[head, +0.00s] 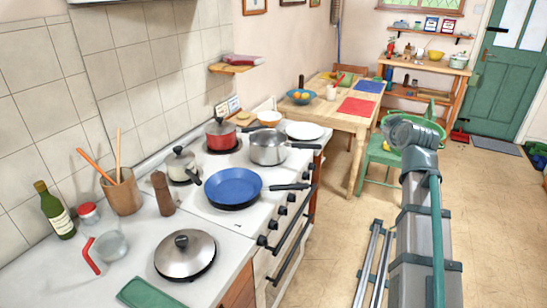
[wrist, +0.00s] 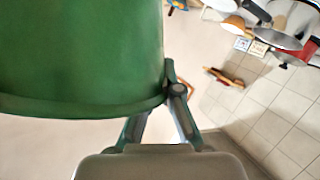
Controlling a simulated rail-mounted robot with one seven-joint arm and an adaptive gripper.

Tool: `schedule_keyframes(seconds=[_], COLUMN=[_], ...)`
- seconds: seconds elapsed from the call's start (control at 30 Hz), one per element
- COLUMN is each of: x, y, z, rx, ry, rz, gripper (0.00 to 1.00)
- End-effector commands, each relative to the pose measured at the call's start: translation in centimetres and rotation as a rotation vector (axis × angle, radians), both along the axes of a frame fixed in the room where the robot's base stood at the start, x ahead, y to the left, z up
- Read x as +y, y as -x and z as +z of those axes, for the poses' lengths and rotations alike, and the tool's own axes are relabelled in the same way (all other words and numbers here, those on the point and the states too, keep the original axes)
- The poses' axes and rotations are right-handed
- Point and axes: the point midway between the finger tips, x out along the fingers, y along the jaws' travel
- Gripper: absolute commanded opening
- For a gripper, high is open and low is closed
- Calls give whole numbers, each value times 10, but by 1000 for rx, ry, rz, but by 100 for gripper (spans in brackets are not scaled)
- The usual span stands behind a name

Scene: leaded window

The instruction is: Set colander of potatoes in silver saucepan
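The silver saucepan (head: 267,151), open and with a dark handle pointing right, stands on the back right of the stove. The green colander (head: 441,127) shows past the end of my arm in the head view, beside the table and over a green chair. In the wrist view the large green wall of the colander (wrist: 80,60) fills the upper left. My gripper (wrist: 150,108) is right at its edge, one finger beside the wall and the other partly hidden by it. Whether the fingers pinch it is unclear. The potatoes are not clearly visible.
A blue frying pan (head: 233,187), a red pot (head: 221,135) and a lidded pot (head: 181,165) crowd the stove (head: 230,224). A white plate (head: 304,131) lies by the saucepan. The wooden table (head: 345,118) stands behind. The floor beside the stove is mostly open.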

Motion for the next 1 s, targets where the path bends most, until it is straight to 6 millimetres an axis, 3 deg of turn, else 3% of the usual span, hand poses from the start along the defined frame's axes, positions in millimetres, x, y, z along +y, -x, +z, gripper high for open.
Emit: schedule_keyframes(seconds=[0.03, 0.3, 0.7, 0.8, 1.0], x=[24, 145, 326, 367, 423], y=[-11, -41, -57, -57, -58], z=[-2, -13, -27, -30, -33], rx=[-1, -2, -5, -6, -6], ry=[2, 1, -1, 0, -1], rz=[36, 208, 450, 502, 575], gripper=[0, 0, 0, 0, 0])
